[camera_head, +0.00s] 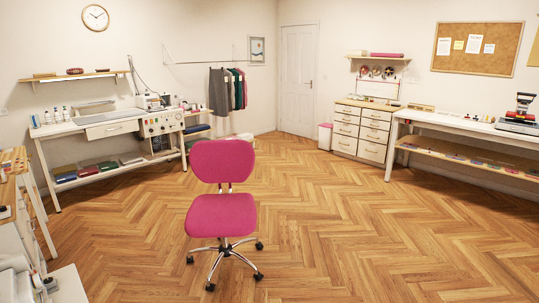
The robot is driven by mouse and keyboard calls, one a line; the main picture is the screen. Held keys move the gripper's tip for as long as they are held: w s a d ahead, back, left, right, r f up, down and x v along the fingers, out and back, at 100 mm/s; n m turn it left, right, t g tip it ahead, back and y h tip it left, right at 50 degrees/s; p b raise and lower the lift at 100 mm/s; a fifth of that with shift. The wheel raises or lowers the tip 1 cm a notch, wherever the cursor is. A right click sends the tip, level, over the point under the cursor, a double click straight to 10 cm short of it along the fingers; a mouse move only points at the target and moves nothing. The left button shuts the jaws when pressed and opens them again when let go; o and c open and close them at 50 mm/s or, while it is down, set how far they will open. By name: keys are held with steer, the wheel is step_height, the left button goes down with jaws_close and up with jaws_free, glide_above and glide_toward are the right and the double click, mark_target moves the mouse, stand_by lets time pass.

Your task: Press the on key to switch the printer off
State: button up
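I cannot pick out the printer or its on key with certainty. No key or light can be made out on either one. My gripper is not in view.
A pink swivel chair (222,214) stands mid-floor. Wooden furniture (35,215) lines the near left edge. A drawer cabinet (361,130), a pink bin (325,136) and a white workbench (455,124) stand at the back and right. The wooden floor (400,230) right of the chair is clear.

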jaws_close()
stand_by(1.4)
